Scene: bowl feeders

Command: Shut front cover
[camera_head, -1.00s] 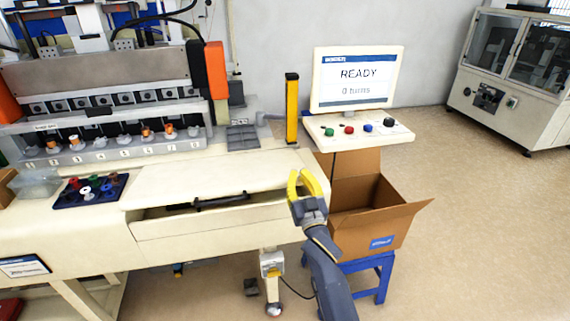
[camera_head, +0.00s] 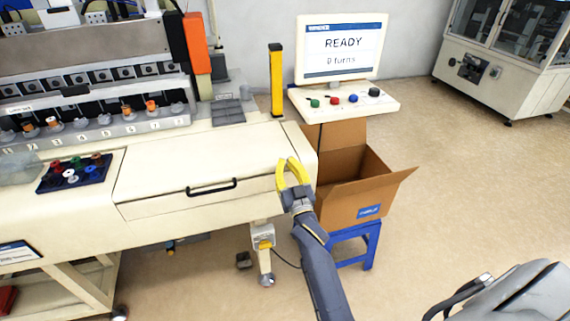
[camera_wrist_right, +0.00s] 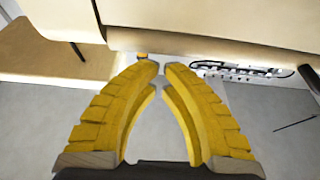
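The front cover (camera_head: 205,165) is a cream panel on the winding machine's front, with a black bar handle (camera_head: 212,187) near its lower edge. It lies about flush with the machine body, and only a thin seam shows below it. My right gripper (camera_head: 291,166) has yellow fingers and is at the cover's right front corner. My left gripper is out of view.
A cardboard box (camera_head: 350,195) stands on a blue stool (camera_head: 352,238) right of my right gripper. Above it is a control panel (camera_head: 345,103) with a screen reading READY. A dark tray of coloured spools (camera_head: 75,172) lies left of the cover. Open floor is at the right.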

